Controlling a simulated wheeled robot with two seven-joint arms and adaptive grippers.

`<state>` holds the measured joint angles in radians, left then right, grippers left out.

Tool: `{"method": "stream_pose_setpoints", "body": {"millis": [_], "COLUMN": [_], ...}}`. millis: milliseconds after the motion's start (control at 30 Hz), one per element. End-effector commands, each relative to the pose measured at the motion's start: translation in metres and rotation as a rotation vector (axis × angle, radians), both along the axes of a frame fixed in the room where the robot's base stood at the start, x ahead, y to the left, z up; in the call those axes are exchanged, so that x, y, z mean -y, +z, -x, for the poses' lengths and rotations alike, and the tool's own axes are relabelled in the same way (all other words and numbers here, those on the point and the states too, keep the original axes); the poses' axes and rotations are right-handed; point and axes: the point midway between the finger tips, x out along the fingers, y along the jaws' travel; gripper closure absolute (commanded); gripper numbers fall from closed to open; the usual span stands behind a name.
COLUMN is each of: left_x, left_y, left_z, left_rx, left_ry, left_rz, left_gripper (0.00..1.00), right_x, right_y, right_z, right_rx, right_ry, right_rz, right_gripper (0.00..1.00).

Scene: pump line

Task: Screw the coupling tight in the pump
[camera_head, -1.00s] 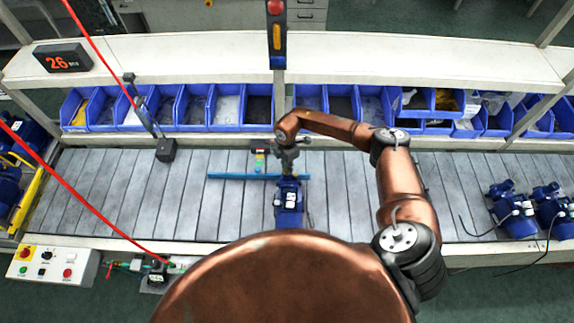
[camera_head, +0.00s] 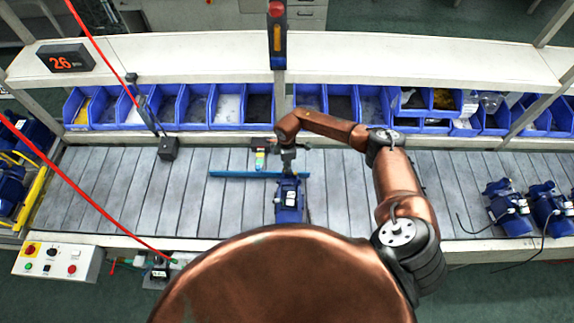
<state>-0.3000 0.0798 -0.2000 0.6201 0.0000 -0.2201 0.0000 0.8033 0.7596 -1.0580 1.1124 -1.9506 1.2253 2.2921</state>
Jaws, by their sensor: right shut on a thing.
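A blue pump (camera_head: 289,203) stands on the grey slatted line in front of me, with a small white part on its top. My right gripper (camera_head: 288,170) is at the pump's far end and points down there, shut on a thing. That thing is hidden by the gripper and too small to make out; I cannot tell from the picture whether it is the coupling. My left gripper is not in view.
A blue bar (camera_head: 240,174) crosses the line at the pump's far end. A small block with coloured marks (camera_head: 260,158) stands behind it. Blue bins (camera_head: 228,108) line the back under a white shelf (camera_head: 180,62). More blue pumps (camera_head: 511,208) stand at the right.

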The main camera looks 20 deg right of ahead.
Motion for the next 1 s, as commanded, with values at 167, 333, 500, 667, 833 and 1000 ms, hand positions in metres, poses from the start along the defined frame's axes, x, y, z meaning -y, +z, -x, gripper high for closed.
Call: {"method": "stream_pose_setpoints", "body": {"millis": [167, 333, 500, 667, 833, 1000], "left_x": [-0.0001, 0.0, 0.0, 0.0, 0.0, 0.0], "left_y": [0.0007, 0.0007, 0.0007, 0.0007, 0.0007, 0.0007], "left_z": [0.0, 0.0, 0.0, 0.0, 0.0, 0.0], "left_rx": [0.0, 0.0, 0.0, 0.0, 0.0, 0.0], "left_ry": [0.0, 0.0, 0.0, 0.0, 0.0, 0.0], "left_rz": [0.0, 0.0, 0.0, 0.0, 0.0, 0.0], "left_gripper": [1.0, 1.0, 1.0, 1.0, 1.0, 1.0], "right_x": [-0.0006, -0.0006, -0.0006, -0.0006, -0.0006, -0.0005], "right_y": [0.0005, 0.0006, 0.0006, 0.0002, 0.0002, 0.0003], "right_z": [-0.0006, -0.0007, -0.0007, -0.0006, -0.0008, -0.0009], "right_rx": [0.0, 0.001, 0.001, 0.001, 0.001, 0.001], "right_ry": [-0.183, -0.231, -0.23, -0.35, -0.506, -0.529], "right_rz": [-0.002, -0.001, -0.001, -0.001, -0.002, -0.002], "right_gripper": [1.0, 1.0, 1.0, 1.0, 1.0, 1.0]}}
